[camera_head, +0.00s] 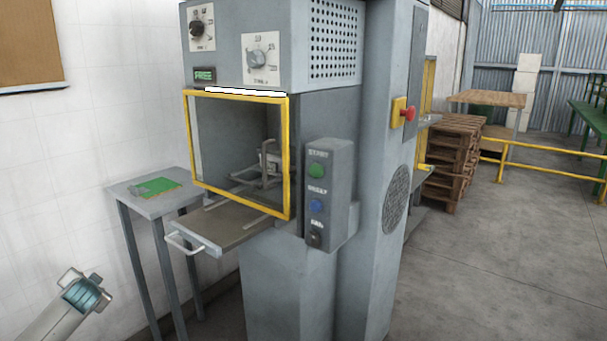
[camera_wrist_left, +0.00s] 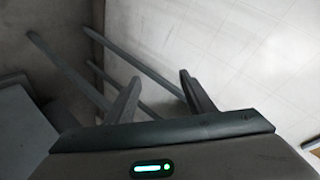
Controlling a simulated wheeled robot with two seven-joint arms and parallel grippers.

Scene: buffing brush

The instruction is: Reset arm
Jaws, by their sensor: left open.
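My left gripper (camera_wrist_left: 160,80) shows in the left wrist view with its two dark fingers apart and nothing between them. It is in front of thin grey table legs and a white tiled wall. My right arm and gripper are not in view.
A grey machine (camera_head: 270,290) with a yellow-framed opening (camera_head: 288,150) stands in the middle. Its drawer-like tray (camera_head: 225,225) sticks out, with a handle. A button box (camera_head: 330,195) is on its front. A green board (camera_head: 158,186) lies on the side table.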

